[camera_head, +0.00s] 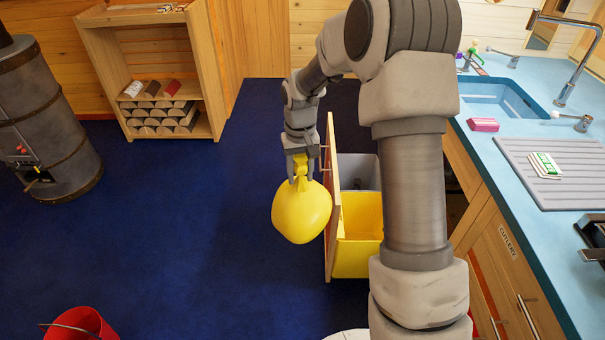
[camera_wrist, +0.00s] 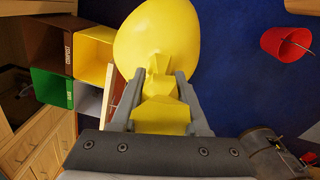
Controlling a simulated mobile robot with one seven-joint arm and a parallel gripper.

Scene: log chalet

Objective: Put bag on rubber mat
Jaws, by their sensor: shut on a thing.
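A full yellow bag (camera_head: 301,212) hangs from my gripper (camera_head: 300,178) by its gathered neck, above the blue floor and left of the pull-out bin drawer. The wrist view shows the bag (camera_wrist: 157,45) beyond the fingers, with its neck between the two fingertips of my gripper (camera_wrist: 155,80). My gripper is shut on this neck. A grey ridged mat (camera_head: 540,190) lies on the blue counter at the right; I cannot tell whether it is rubber. No other mat shows on the visible floor.
The open drawer holds a yellow bin (camera_head: 358,235) and a grey bin (camera_head: 360,172); brown (camera_wrist: 54,50) and green (camera_wrist: 50,88) bins show in the wrist view. A stove (camera_head: 45,120) and wood shelf (camera_head: 155,75) stand left. A red bucket (camera_head: 80,325) stands lower left. Open floor lies between.

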